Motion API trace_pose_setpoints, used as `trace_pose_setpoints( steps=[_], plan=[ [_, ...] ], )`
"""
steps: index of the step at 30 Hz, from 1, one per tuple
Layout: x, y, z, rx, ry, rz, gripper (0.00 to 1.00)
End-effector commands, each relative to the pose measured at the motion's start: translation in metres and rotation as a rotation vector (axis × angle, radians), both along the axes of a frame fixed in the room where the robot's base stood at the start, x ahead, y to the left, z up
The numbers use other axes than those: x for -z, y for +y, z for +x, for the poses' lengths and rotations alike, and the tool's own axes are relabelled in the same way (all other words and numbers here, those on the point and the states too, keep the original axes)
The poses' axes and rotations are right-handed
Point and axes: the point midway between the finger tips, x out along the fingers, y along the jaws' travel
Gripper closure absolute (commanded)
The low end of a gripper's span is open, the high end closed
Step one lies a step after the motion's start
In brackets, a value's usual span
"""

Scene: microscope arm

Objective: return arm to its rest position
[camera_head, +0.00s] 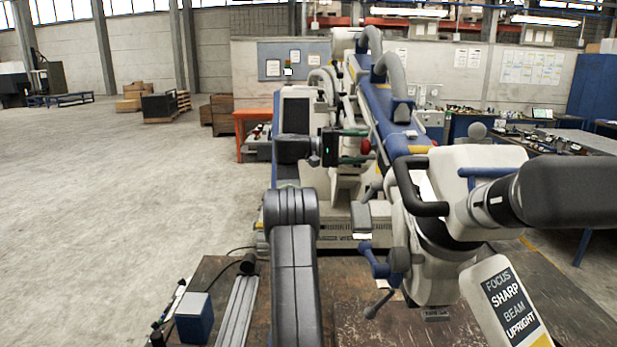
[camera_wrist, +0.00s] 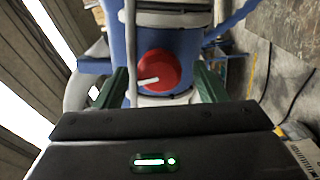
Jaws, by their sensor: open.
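My gripper (camera_head: 364,146) is in the middle of the head view, with its fingers pointing right toward a machine. Its two dark green fingers are apart, and nothing is clasped between them. In the wrist view, the gripper (camera_wrist: 164,82) frames a round red knob (camera_wrist: 158,70) with a white pointer mark, on a blue and white machine part. The knob also shows in the head view (camera_head: 366,146) near the fingertips. I cannot tell whether the fingers touch it. My dark arm rises from the bottom centre of the head view.
A white microscope (camera_head: 487,160) with a black eyepiece and a signed base stands close on the right. A blue box (camera_head: 194,318) sits on the worktop at lower left. A blue and white machine (camera_head: 385,105) extends behind. Open concrete floor (camera_head: 110,190) lies to the left.

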Motion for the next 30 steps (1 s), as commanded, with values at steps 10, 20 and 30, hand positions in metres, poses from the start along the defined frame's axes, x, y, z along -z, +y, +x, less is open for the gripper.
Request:
trace_pose_setpoints(
  steps=[10,20,30],
  plan=[
    [0.001,0.070,0.001,-0.003,-0.001,0.001,0.35],
    [0.001,0.117,0.000,0.003,0.001,0.001,0.35],
    [0.000,0.051,-0.001,0.004,0.002,0.000,0.35]
  ],
)
